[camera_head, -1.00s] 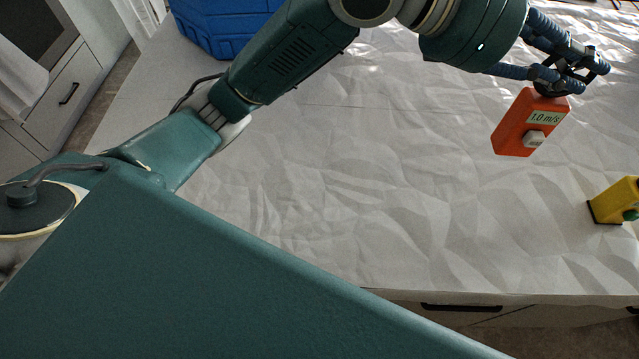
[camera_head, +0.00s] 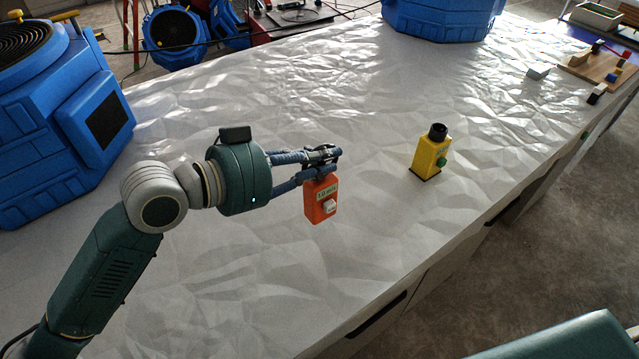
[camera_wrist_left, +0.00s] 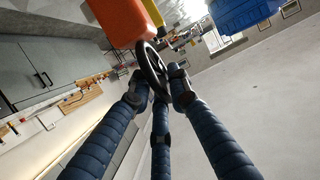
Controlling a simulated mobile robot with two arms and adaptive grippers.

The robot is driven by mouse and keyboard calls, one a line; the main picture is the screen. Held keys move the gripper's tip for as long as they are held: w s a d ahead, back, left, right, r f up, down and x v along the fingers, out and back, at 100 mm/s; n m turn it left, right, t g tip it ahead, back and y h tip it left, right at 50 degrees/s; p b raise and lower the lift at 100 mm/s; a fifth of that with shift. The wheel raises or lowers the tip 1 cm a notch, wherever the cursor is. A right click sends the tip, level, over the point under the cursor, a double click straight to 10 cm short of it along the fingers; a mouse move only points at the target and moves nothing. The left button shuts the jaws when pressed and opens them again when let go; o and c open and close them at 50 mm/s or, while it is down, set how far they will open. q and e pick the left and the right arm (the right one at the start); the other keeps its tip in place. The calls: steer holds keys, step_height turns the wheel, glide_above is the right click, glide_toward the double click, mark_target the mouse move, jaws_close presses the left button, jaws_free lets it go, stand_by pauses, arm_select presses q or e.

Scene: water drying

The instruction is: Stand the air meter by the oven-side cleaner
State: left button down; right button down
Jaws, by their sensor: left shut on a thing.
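The air meter (camera_head: 318,205) is an orange block with a "1.0 m/s" display and a pale button. It hangs roughly upright from my left gripper (camera_head: 325,163), apparently above the pale crinkled tabletop. In the left wrist view, my left gripper (camera_wrist_left: 158,95) is shut around a dark ring at the end of the orange body (camera_wrist_left: 120,20). A large blue cleaner (camera_head: 55,120) with a round grille stands at the left. Another blue cleaner (camera_head: 440,18) stands at the far back. No oven shows now to tell which is oven-side. My right gripper is out of view.
A yellow device (camera_head: 430,158) with a black top and green knob stands right of the meter. Coloured blocks and a wooden board (camera_head: 590,68) lie at the far right. The tabletop (camera_head: 240,105) between the left cleaner and my gripper is clear.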

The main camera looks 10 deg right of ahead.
mark_target(308, 193)
arm_select(q)
step_height(308, 193, down, 7)
steer(key=shift+f+p, duration=0.2)
steer(key=shift+p, duration=0.2)
steer(key=shift+f, duration=0.15)
steer(key=c, duration=1.6)
jaws_free()
steer(key=shift+c, duration=0.2)
steer(key=shift+a, duration=0.2)
steer(key=b+v, duration=0.4)
steer(key=v, duration=0.7)
steer(key=shift+s+a+r, duration=0.15)
steer(key=shift+a+r, duration=0.05)
steer(key=shift+r, duration=0.05)
